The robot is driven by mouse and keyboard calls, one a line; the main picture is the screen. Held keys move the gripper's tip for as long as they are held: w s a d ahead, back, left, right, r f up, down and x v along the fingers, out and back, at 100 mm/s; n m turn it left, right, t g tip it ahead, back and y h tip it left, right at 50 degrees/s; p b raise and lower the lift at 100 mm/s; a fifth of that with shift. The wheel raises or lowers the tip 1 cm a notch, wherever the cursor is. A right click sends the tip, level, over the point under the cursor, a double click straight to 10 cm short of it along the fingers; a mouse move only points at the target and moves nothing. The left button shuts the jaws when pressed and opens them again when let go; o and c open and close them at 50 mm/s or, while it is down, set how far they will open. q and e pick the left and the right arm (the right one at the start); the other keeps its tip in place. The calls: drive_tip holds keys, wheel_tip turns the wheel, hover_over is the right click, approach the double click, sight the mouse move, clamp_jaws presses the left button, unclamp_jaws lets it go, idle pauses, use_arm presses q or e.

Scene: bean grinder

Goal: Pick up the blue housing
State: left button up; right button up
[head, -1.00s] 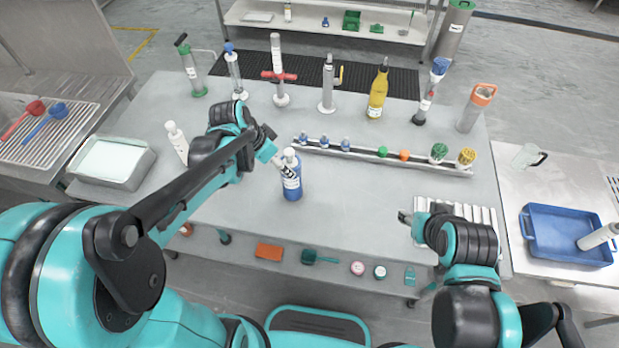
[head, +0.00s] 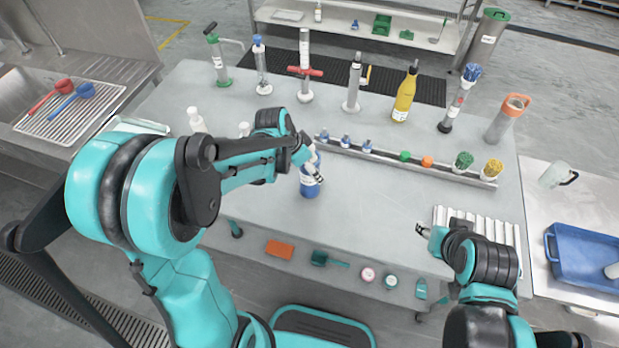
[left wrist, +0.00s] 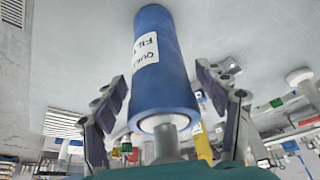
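The blue housing (head: 311,188), a blue cylinder with a white label, stands upright on the grey table, its upper part partly covered by my left gripper (head: 305,150). In the left wrist view the blue housing (left wrist: 165,70) lies between the two fingers of my left gripper (left wrist: 165,108). The fingers are spread, with visible gaps on both sides in this view, and its pale end with a grey stem is nearest to me. My right gripper (head: 422,230) is over the table's right front, beside a ribbed white tray; its finger opening is too small to tell.
A rail (head: 400,160) with small blue, green, orange and yellow pieces runs behind the housing. Tall pumps and a yellow bottle (head: 404,95) line the back. A white bottle (head: 197,121) stands to the left. The table front between my grippers is clear.

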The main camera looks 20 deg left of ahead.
use_arm(q)
clamp_jaws()
drive_tip(key=shift+r, duration=0.1)
